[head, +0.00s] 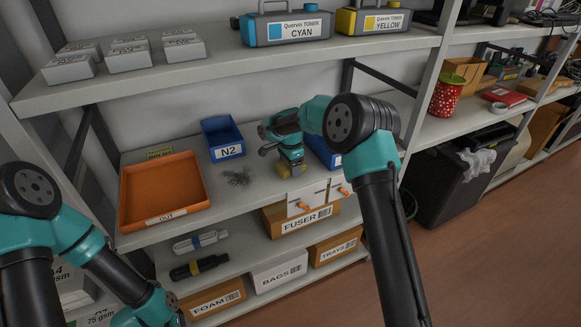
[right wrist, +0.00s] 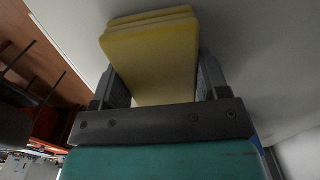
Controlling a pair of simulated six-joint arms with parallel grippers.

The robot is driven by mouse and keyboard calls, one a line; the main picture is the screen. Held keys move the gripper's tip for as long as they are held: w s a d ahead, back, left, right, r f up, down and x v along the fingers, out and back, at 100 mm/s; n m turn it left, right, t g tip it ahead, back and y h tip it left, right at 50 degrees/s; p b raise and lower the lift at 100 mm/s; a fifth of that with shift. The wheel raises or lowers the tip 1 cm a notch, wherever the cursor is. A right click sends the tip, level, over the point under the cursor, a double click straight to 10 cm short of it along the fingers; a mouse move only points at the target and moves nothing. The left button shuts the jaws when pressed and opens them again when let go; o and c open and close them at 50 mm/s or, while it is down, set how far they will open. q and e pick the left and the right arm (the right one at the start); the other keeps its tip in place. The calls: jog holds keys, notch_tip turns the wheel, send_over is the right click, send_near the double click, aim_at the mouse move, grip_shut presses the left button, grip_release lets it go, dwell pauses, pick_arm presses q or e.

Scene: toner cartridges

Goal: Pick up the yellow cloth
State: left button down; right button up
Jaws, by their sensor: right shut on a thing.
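The yellow cloth (right wrist: 155,50) is a folded stack of layers between the two fingers of my right gripper (right wrist: 155,85) in the right wrist view. The fingers press on its left and right sides. In the head view my right gripper (head: 290,160) is over the middle shelf, pointing down, with a bit of the yellow cloth (head: 284,170) showing below it. Whether the cloth touches the shelf is unclear. My left arm shows at the lower left of the head view; its gripper fingers are outside the picture.
An orange OUT tray (head: 122,205) and a blue N2 bin (head: 222,131) stand left of my right gripper. A dark tangle (head: 238,177) lies between them. Another blue bin (head: 320,150) is partly hidden behind my arm. White drawers (head: 307,199) with orange knobs are below.

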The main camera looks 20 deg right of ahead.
jog(key=shift+r, duration=0.1)
jog(key=shift+r, duration=1.75)
jog(key=s+a+r, duration=0.1)
jog(key=s+a, duration=0.3)
jog(key=s, duration=1.1)
jog(key=shift+s+a+r, duration=0.15)
jog(key=shift+s+a, duration=0.05)
jog(key=o, duration=0.3)
jog(key=shift+c, duration=1.2)
